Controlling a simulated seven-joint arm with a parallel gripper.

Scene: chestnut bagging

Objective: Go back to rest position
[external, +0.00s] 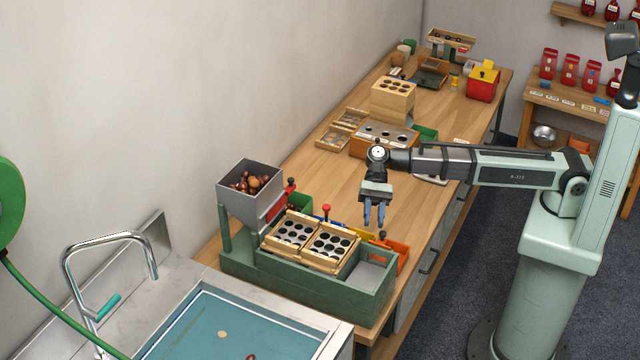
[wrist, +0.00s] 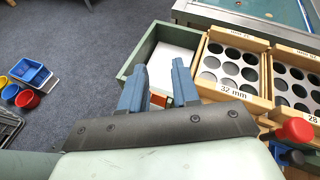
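My gripper (external: 374,214) hangs pointing down over the workbench, just behind the right end of the green sorting machine (external: 300,275). Its two blue fingers stand apart with nothing between them, and in the wrist view my gripper (wrist: 158,90) also shows a gap between the fingertips. The machine carries two wooden sieve trays with round holes, a left one (external: 291,231) and a right one (external: 330,247). In the wrist view the nearer tray (wrist: 229,90) is marked 32 mm. A grey hopper (external: 249,187) with brown chestnuts stands at the machine's left.
A steel sink (external: 235,325) with a tap (external: 110,250) is at the front left. A red box (external: 482,84) is at the far end. The bench middle (external: 335,180) is clear.

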